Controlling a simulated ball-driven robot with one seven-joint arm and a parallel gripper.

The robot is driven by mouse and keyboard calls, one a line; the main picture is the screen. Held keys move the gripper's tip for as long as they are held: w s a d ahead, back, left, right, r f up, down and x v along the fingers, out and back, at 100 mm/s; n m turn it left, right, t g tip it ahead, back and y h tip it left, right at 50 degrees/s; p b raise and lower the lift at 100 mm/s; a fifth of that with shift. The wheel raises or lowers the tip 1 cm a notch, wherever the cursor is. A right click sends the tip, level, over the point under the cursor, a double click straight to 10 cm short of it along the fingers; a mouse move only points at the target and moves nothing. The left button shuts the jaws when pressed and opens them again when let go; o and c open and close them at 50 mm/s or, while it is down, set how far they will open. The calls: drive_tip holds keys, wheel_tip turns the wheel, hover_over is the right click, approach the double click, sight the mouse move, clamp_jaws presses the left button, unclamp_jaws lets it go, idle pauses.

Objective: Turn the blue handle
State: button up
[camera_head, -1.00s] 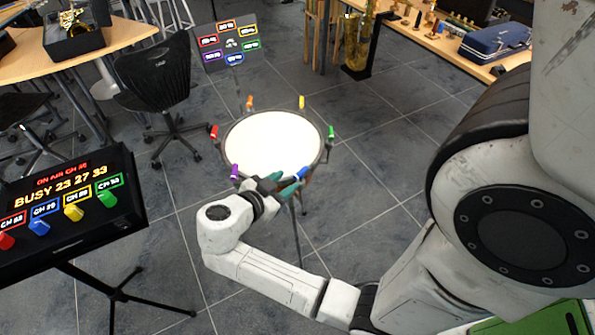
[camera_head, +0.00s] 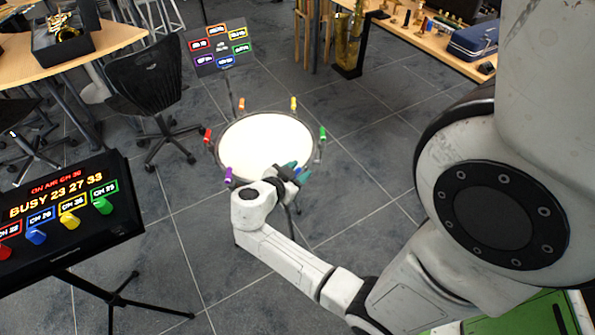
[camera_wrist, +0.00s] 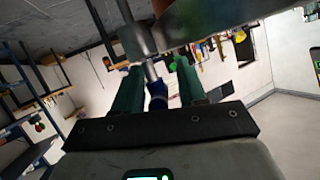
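The blue handle (camera_head: 292,165) is on the near right rim of a round white drum (camera_head: 265,145) on a stand. In the wrist view the blue handle (camera_wrist: 157,92) hangs from a metal rod and lies between my green fingers, with a gap visible on each side. My gripper (camera_head: 297,171) is at the drum's near rim, its fingers around the blue handle; in the wrist view my gripper (camera_wrist: 157,85) looks open. Its fingers partly hide the handle in the head view. Another blue handle (camera_head: 36,236) is on the black box at the left.
Purple (camera_head: 228,175), red (camera_head: 207,135), orange (camera_head: 242,104), yellow (camera_head: 293,103) and green (camera_head: 323,132) handles sit around the drum rim. A sign with coloured labels (camera_head: 217,47) stands behind. The black box (camera_head: 70,215) is on a tripod. A chair (camera_head: 150,85) is at back left.

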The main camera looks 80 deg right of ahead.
clamp_jaws()
drive_tip(key=shift+w+n+t+b, duration=0.1)
drive_tip(key=shift+n+t+b, duration=0.3)
drive_tip(key=shift+t, duration=0.1)
idle(0.5)
drive_tip(key=n+t+b, duration=0.1)
drive_tip(key=n+t+h+b, duration=0.1)
drive_tip(key=t, duration=0.1)
drive_tip(key=shift+w+f+n, duration=0.15)
drive_tip(key=shift+n, duration=0.15)
drive_tip(key=n+t+y+p, duration=0.1)
drive_tip(key=n+t+p, duration=0.1)
drive_tip(key=n+t, duration=0.2)
drive_tip(key=w+n+t+y+p, duration=0.1)
drive_tip(key=n+t+y+p, duration=0.1)
drive_tip(key=n+t, duration=0.2)
drive_tip(key=n+t+y+p, duration=0.2)
drive_tip(key=n+t, duration=0.2)
drive_tip(key=shift+w+a+r+t, duration=0.3)
drive_tip(key=shift+a, duration=0.05)
drive_tip(key=shift+f+n+y+p, duration=0.15)
drive_tip(key=shift+n+y+p, duration=0.15)
drive_tip(key=shift+p, duration=0.05)
